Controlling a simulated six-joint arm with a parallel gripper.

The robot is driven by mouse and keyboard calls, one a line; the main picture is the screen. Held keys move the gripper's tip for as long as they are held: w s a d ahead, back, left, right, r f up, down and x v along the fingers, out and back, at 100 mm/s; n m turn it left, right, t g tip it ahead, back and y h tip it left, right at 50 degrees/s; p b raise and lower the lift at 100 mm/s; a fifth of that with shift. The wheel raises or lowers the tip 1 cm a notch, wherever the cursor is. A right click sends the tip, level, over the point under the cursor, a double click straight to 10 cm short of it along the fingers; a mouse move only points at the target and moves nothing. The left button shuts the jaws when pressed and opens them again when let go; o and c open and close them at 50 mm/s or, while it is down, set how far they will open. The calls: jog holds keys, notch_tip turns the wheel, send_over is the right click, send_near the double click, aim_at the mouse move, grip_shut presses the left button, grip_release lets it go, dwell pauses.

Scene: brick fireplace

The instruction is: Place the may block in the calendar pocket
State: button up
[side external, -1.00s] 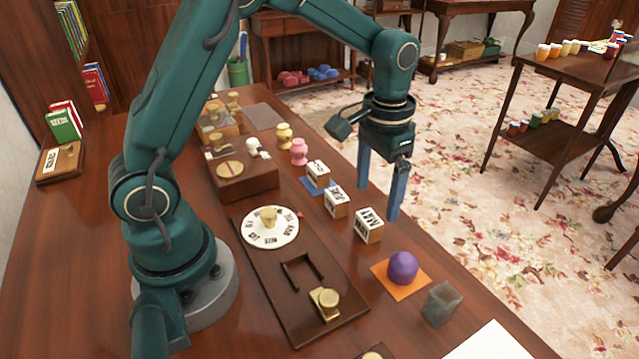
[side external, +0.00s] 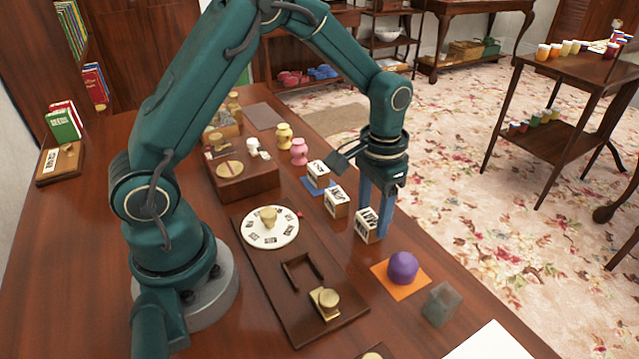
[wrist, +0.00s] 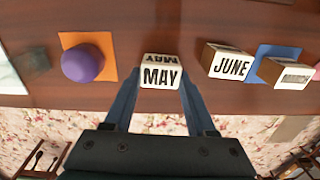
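The may block (side external: 366,229), cream with black MAY lettering and wooden sides, is at the table's right edge. In the wrist view the may block (wrist: 160,76) is between the fingertips. My gripper (side external: 376,212), with blue fingers pointing down, is closed in on the block's two sides; the fingers hide part of it in the side view. In the wrist view my gripper (wrist: 160,84) appears to touch both sides. A dark three-sided frame on the board, seemingly the calendar pocket (side external: 302,271), is empty. Whether the block is off the table is unclear.
A june block (side external: 337,203) and another block on a blue mat (side external: 308,187) stand behind. A purple ball (side external: 403,267) on an orange mat is in front, beside a grey-green cube (side external: 441,304). The dark board (side external: 278,290) also carries a white dial (side external: 258,236) and brass stamp (side external: 325,301).

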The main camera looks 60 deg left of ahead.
aim_at(369, 214)
grip_shut()
jog(key=shift+r, duration=0.5)
jog(key=r, duration=0.3)
jog(key=shift+s+a+r, duration=0.1)
jog(key=shift+a+r, duration=0.3)
jog(key=s+a+r, duration=0.4)
jog(key=a+r, duration=0.2)
jog(key=a, duration=0.3)
jog(key=s+d+r, duration=0.1)
jog(key=s+d, duration=0.1)
jog(key=s, duration=1)
jog(key=shift+n, duration=0.3)
jog(key=d+f, duration=0.2)
jog(key=d, duration=0.1)
jog(key=w+d+f, duration=0.1)
jog(key=d+f, duration=0.1)
jog(key=d, duration=0.2)
jog(key=w+d+f, duration=0.1)
jog(key=d+f, duration=0.1)
jog(key=d, duration=0.2)
jog(key=shift+f, duration=2.15)
jog(key=shift+f, duration=0.15)
